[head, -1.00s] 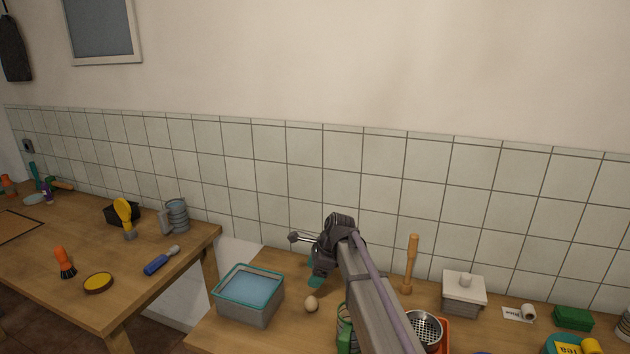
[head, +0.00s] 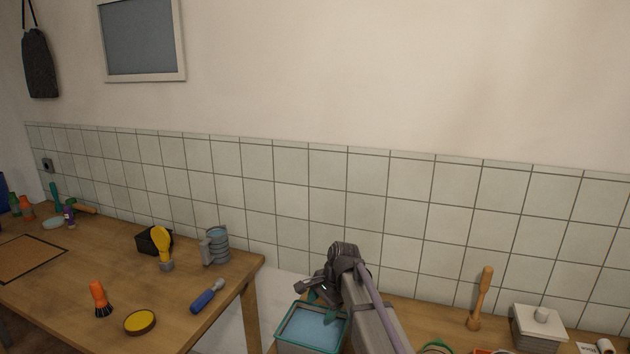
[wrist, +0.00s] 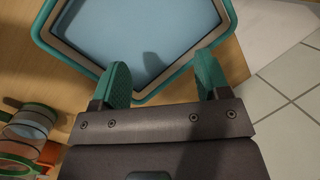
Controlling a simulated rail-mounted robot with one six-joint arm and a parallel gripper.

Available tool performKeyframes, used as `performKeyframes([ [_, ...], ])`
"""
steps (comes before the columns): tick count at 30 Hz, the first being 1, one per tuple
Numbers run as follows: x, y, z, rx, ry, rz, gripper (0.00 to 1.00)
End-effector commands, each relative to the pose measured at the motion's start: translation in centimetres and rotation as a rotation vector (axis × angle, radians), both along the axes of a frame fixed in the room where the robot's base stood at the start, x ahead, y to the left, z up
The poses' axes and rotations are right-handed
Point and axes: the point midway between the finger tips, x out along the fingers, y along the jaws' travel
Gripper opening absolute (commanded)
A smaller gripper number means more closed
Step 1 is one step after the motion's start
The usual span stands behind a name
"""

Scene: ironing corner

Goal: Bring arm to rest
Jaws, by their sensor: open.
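My gripper (wrist: 163,86) is open and empty in the wrist view, with two teal fingertips apart. It is over the near edge of a container with a teal rim (wrist: 84,70) and a pale blue inside. In the head view my arm reaches in from the bottom, and the gripper (head: 318,297) is beside and partly over the same teal-rimmed container (head: 296,348). Whether the fingers touch the rim cannot be told.
The left table holds a blue-handled tool (head: 207,295), a yellow round tin (head: 140,322), an orange brush (head: 99,297) and a grey ribbed mug (head: 217,247). A wooden masher (head: 480,298) and a white lidded box (head: 538,328) stand right of my arm. A gap separates the two tables.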

Motion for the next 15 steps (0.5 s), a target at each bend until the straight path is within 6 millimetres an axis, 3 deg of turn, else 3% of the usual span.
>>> performKeyframes([
  [5,-7.3,-4.0,-0.4,-0.107,-0.088,0.379,0.69],
  [10,-18.4,-10.2,-0.8,-0.238,-0.127,0.807,0.69],
  [12,-22.4,-12.4,-0.8,-0.276,-0.116,0.891,0.69],
  [15,-25.6,-14.1,-0.8,-0.302,-0.099,0.878,0.69],
])
